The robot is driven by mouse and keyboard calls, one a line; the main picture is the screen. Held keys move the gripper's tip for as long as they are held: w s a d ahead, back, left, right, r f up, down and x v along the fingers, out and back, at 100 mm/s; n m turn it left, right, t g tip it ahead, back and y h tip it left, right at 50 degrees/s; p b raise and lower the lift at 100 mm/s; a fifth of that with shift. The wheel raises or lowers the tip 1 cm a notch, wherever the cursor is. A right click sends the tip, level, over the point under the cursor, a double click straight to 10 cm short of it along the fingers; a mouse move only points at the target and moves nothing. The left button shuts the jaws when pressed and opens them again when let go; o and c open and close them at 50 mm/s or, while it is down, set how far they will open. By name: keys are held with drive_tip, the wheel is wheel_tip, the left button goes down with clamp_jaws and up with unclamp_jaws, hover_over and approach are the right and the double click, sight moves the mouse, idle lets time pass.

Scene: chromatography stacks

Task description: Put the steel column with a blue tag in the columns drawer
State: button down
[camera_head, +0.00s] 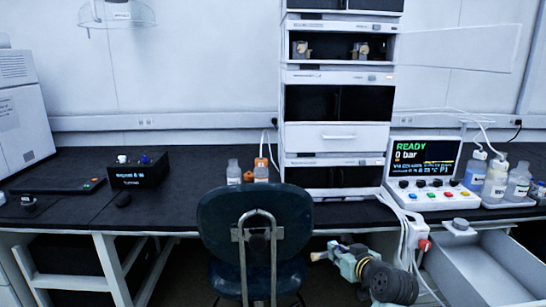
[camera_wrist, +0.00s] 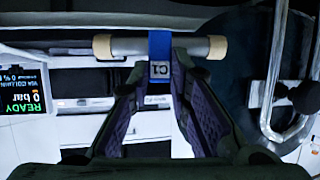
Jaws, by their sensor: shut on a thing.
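The steel column (camera_wrist: 196,47) has beige end caps and a blue tag (camera_wrist: 160,45) marked "C1" around its middle. In the wrist view it lies crosswise at the fingertips of my gripper (camera_wrist: 159,78), which is shut on it at the tag. In the head view my gripper (camera_head: 338,256) is low in front of the bench, right of the chair, and a beige column end (camera_head: 318,256) shows at its left. An open grey drawer (camera_head: 470,264) is at the lower right, to the right of my gripper. Its visible floor looks bare, and no label is readable.
A dark chair (camera_head: 252,225) stands left of my gripper. Cables and a white box with a red knob (camera_head: 424,245) hang between my arm and the drawer. The bench (camera_head: 190,195) carries a chromatography stack (camera_head: 337,130), a control panel (camera_head: 432,172) and bottles (camera_head: 496,178).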

drive_tip(key=s+a+f, duration=0.6)
drive_tip(key=a+f, duration=0.3)
drive_tip(key=f, duration=0.3)
drive_tip(key=s+a+f, duration=0.5)
drive_tip(key=a+f, duration=0.4)
drive_tip(key=f, duration=0.2)
wheel_tip(320, 180, down, 12)
drive_tip(key=w+m+h, duration=0.1)
drive_tip(key=m+h, duration=0.1)
drive_tip(key=h, duration=0.1)
drive_tip(key=shift+w+a+m, duration=0.25)
drive_tip(key=shift+w+m, duration=0.05)
drive_tip(key=shift+m, duration=0.1)
drive_tip(key=shift+d+r, duration=0.1)
